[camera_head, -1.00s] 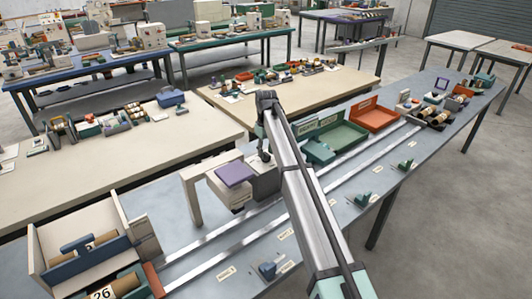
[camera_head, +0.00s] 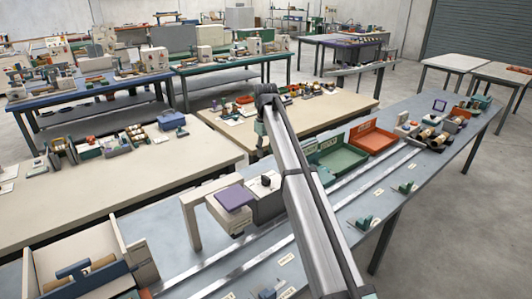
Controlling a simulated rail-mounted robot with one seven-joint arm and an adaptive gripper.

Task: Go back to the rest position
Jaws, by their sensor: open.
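My arm crosses the middle of the view and rises over the long grey-blue bench (camera_head: 170,220). My gripper (camera_head: 262,152) hangs small and dark at the arm's far end, partly hidden behind the arm. It is open, and I see nothing held in it. It is above and behind the pale machine with a purple pad (camera_head: 234,197), with a visible gap to the machine's top.
A green tray (camera_head: 338,158) and an orange tray (camera_head: 372,138) stand right of the arm, beside metal rails (camera_head: 225,275). Cream tables (camera_head: 100,185) with small parts lie behind. Open floor (camera_head: 455,220) is at right.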

